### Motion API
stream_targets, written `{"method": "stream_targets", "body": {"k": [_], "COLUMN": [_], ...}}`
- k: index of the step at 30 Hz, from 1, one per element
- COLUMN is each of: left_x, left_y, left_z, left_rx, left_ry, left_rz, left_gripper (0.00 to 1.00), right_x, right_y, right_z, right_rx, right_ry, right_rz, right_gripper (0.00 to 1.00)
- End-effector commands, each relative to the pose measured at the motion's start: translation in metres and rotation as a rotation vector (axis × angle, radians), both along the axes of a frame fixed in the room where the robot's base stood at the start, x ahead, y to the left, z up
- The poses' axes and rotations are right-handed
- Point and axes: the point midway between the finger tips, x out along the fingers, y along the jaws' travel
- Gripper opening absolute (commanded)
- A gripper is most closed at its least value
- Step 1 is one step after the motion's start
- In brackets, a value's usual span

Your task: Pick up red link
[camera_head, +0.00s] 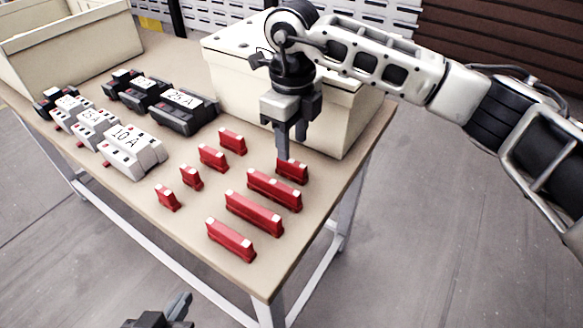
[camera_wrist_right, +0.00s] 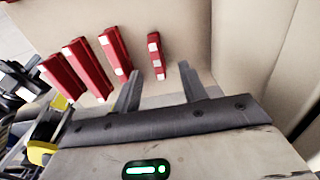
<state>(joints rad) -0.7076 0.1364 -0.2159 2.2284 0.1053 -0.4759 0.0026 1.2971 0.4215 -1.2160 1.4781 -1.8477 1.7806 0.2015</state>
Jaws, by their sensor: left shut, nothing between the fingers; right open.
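Several red links with white top patches lie on the table: short ones such as the near-box short link (camera_head: 293,172), and three long ones (camera_head: 274,191) in a row toward the front. My right gripper (camera_head: 288,148) is open, pointing down just above and behind the near-box short link. In the right wrist view this short link (camera_wrist_right: 156,56) lies ahead of the gap between the open fingers (camera_wrist_right: 159,82), apart from them. The nearest long link (camera_wrist_right: 115,52) is beside it. My left gripper (camera_head: 180,305) is shut and empty at the bottom edge, off the table.
A closed beige box (camera_head: 345,125) stands right behind my right gripper. Several black breakers (camera_head: 183,112) and white breakers (camera_head: 132,150) stand on the left of the table. An open beige bin (camera_head: 75,45) is at the back left. The front table corner is bare.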

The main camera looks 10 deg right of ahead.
Motion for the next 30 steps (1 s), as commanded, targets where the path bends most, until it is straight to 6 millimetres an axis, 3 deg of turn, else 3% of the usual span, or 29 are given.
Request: {"method": "stream_targets", "body": {"k": [7, 15, 24, 28, 29, 30], "left_x": [0.0, -0.001, 0.0, 0.0, 0.0, 0.0], "left_y": [0.0, 0.0, 0.001, 0.001, 0.001, 0.001], "left_z": [0.0, 0.0, -0.001, -0.001, -0.001, -0.001], "left_rx": [0.001, 0.001, 0.002, 0.001, 0.001, 0.002], "left_ry": [0.002, 0.007, 0.008, 0.007, 0.007, 0.007], "left_rz": [-0.001, -0.001, 0.0, 0.0, 0.0, 0.001], "left_gripper": [0.0, 0.0, 0.0, 0.0, 0.0, 0.0], "right_x": [-0.002, -0.005, -0.004, -0.004, -0.004, -0.004], "right_y": [0.001, 0.003, 0.002, 0.003, 0.003, 0.003], "right_z": [-0.019, -0.056, -0.061, -0.06, -0.06, -0.06], "right_rx": [0.001, 0.001, 0.001, 0.001, 0.001, 0.001], "right_ry": [0.002, 0.001, -0.001, -0.001, -0.001, 0.0], "right_rz": [0.0, 0.0, 0.001, 0.001, 0.001, 0.001], "right_gripper": [0.43, 0.43, 0.43, 0.07, 0.0, 0.0]}}
